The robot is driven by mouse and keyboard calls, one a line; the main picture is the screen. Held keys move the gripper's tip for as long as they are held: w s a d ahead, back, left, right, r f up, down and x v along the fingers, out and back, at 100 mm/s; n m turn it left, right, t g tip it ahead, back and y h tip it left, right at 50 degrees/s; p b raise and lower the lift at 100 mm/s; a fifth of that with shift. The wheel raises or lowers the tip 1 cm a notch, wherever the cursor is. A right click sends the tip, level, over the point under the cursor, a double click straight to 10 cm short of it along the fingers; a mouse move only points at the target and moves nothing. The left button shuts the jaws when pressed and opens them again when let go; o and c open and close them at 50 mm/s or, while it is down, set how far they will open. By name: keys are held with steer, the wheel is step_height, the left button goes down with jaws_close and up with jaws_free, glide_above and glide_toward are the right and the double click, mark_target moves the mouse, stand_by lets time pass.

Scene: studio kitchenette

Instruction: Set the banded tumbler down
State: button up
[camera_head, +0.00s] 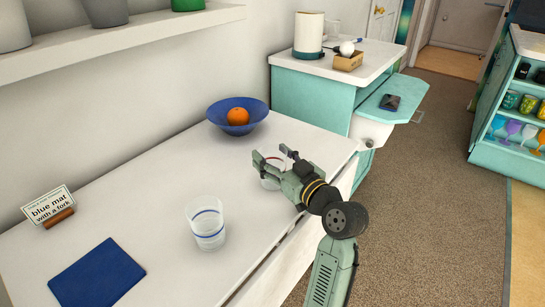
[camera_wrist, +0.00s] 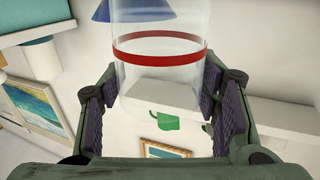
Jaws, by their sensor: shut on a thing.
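A clear tumbler with a red band (camera_head: 270,174) is between the fingers of my gripper (camera_head: 272,160), over the far right part of the white counter (camera_head: 150,200). In the wrist view the red-banded tumbler (camera_wrist: 160,75) stands between the two dark pads of my gripper (camera_wrist: 160,100), which is shut on it. The fingers partly hide it in the head view, and I cannot tell whether its base touches the counter. A second clear tumbler, with a blue band (camera_head: 207,226), stands upright on the counter, nearer and to the left.
A blue bowl (camera_head: 221,113) with an orange (camera_head: 238,117) stands behind my gripper by the wall. The counter's right edge is close to my gripper. Bare counter lies between bowl and blue-banded tumbler.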

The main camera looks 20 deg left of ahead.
steer(key=shift+f+b, duration=0.55)
steer(key=shift+f, duration=0.15)
steer(key=o, duration=1.3)
steer(key=shift+f, duration=0.2)
steer(key=shift+r, duration=0.25)
steer(key=v, duration=0.4)
steer(key=r+b+v, duration=0.1)
steer(key=v, duration=0.7)
steer(key=shift+r+b, duration=0.15)
steer(key=shift+b, duration=0.15)
